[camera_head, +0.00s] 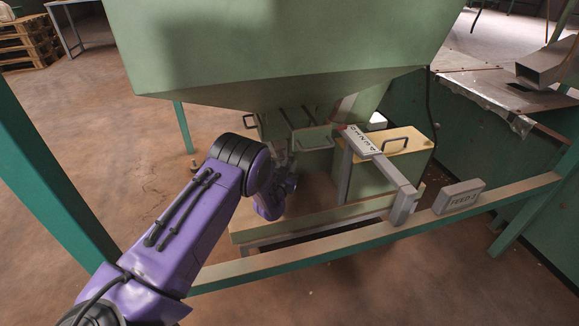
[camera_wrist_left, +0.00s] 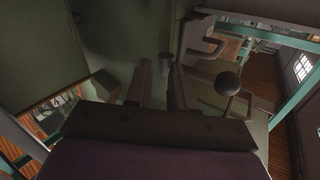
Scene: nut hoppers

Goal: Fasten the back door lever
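My left gripper (camera_head: 288,178) reaches in under the green hopper (camera_head: 290,55); its fingertips are hard to make out in the head view. In the left wrist view its two dark fingers (camera_wrist_left: 161,88) stand apart with a gap between them. A dark ball knob on a thin stem (camera_wrist_left: 228,83) lies just right of the fingers, apart from them; I cannot tell for certain that it is the back door lever. A grey bracket-like handle (camera_wrist_left: 195,35) shows above it. A green box part with a handle (camera_head: 312,138) is beyond the gripper. My right gripper is out of view.
A green bin with a yellow top and a handle (camera_head: 402,141) stands right of the gripper. A grey frame with a lettered plate (camera_head: 362,142) is in front of it. A beam with a FEED sign (camera_head: 459,196) crosses the front. Green posts (camera_head: 45,165) flank the station.

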